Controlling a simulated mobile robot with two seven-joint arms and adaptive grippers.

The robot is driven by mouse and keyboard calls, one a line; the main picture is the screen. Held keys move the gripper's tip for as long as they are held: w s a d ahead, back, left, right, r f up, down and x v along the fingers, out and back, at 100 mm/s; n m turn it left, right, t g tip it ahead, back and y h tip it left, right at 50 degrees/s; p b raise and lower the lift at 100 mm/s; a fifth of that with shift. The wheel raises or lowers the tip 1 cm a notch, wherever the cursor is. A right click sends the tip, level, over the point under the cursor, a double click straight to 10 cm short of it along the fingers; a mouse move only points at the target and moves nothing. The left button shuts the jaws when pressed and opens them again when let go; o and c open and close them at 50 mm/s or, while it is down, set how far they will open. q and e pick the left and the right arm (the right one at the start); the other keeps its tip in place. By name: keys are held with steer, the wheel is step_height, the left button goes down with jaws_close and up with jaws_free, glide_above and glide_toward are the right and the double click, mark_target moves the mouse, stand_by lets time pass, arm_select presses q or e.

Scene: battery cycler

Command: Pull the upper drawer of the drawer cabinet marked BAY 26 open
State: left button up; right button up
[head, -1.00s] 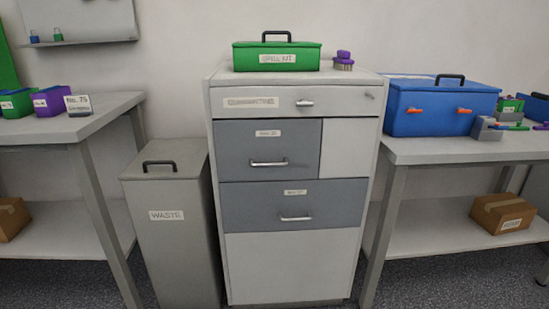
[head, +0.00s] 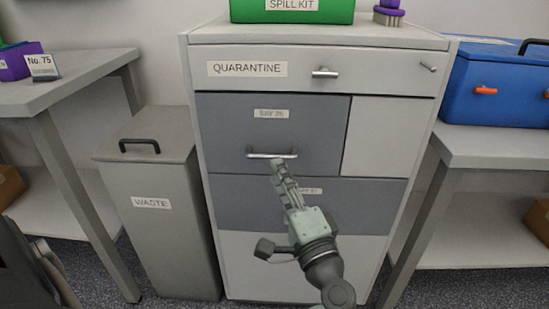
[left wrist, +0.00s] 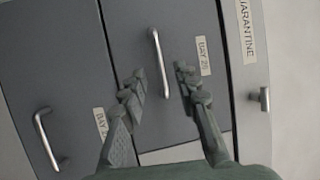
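The grey cabinet (head: 205,60) stands ahead. Its upper dark grey drawer (head: 225,125), labelled BAY 26 (head: 271,114), is shut flush with the front. The drawer's silver bar handle (head: 257,155) shows low on its face. In the left wrist view this handle (left wrist: 157,52) lies between the two fingers. My left gripper (head: 278,168) is open at the handle, its fingertips overlapping the bar's right part in the head view. The left wrist view also shows the gripper (left wrist: 160,77) with fingers spread. I cannot tell whether the fingers touch the bar. My right gripper is out of view.
A QUARANTINE drawer (head: 390,67) is above, with a silver handle. Another grey drawer (head: 235,205) is below, its handle hidden in the head view. A grey WASTE bin (head: 165,235) stands left. Tables (head: 80,85) flank the cabinet. A green SPILL KIT box (head: 310,14) sits on top.

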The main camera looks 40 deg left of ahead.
mark_target(271, 158)
arm_select(q)
steer(key=x, duration=0.4)
steer(key=shift+w+a, duration=0.3)
steer(key=shift+a, duration=0.05)
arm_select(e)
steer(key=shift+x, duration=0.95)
arm_select(q)
steer(key=shift+c, duration=0.4)
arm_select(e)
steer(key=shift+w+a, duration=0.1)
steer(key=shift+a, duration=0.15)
arm_select(q)
jaws_close()
